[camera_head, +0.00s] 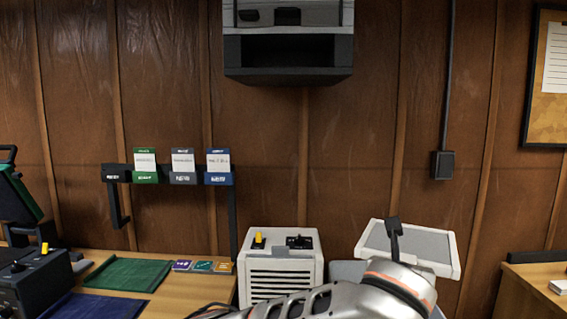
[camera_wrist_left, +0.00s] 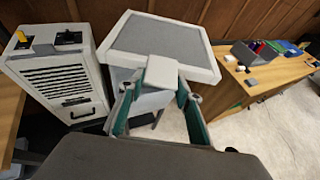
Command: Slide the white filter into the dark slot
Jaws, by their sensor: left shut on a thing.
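The white filter (camera_head: 408,247) is a flat panel with a white frame and grey face, low right of centre in the head view. The left wrist view shows the filter (camera_wrist_left: 160,40) beyond my left gripper (camera_wrist_left: 158,88), whose fingers are shut on its pale grip block. The dark slot (camera_head: 288,50) is a wide opening in the grey unit high on the wall, above and left of the filter. The filter is apart from it. My right gripper is not in view.
A white vented cabinet (camera_head: 280,265) with a yellow knob stands just left of the filter. A wooden bench (camera_head: 190,293) is at left, below a rack of cards (camera_head: 183,178). Another desk (camera_head: 530,285) is at right. The wall below the slot is clear.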

